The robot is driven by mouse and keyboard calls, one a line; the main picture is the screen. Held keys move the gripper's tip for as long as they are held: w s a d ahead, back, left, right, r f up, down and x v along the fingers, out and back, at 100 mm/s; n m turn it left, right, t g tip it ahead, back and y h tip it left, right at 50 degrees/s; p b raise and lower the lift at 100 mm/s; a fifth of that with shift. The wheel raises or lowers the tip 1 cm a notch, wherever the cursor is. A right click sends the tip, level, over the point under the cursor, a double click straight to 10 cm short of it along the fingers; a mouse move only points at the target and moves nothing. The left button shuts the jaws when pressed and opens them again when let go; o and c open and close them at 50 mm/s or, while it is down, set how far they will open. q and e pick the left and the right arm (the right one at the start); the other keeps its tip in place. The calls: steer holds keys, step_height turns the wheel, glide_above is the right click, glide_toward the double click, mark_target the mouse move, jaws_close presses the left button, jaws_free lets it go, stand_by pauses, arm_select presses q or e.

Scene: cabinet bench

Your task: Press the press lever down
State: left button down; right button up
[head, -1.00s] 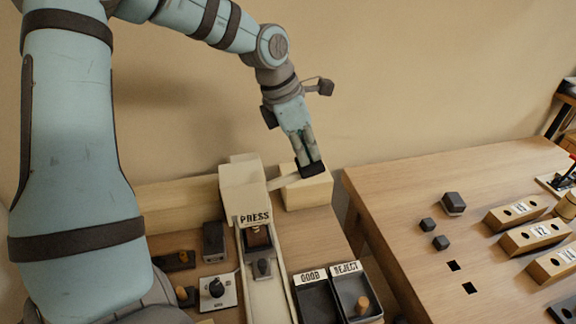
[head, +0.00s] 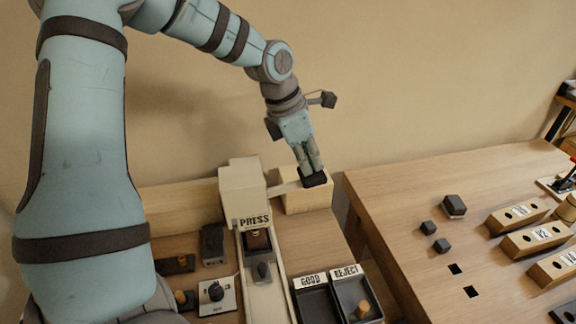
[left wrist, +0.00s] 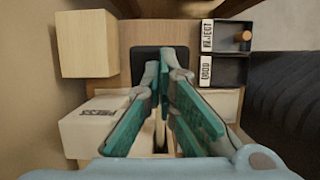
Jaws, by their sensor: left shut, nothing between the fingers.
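The cream press (head: 241,193), labelled PRESS, stands on the bench at the centre of the head view. Its pale lever arm (head: 284,187) reaches out to the right and ends in a black handle (head: 314,179). My left gripper (head: 311,170) points down, with its fingertips at the top of the handle. In the left wrist view, the shut fingertips (left wrist: 169,57) overlap the black handle (left wrist: 148,61), with nothing held between them. The fingers hide part of the handle and lever there. My right gripper is out of view.
A pale wooden block (head: 307,199) stands behind the handle, close to it. The GOOD tray (head: 316,303) and the REJECT tray (head: 352,290) lie in front. A second table (head: 400,215) with dark blocks is on the right.

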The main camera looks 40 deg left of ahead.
arm_select(q)
steer(key=shift+d+f, duration=0.1)
steer(key=shift+f, duration=0.25)
stand_by(0.3)
steer(key=w+p+v, duration=0.1)
steer(key=p+v, duration=0.5)
steer(key=v, duration=0.2)
steer(key=shift+d+r, duration=0.2)
steer(key=shift+r, duration=0.35)
steer(key=shift+w+f, duration=0.1)
steer(key=shift+d, duration=0.1)
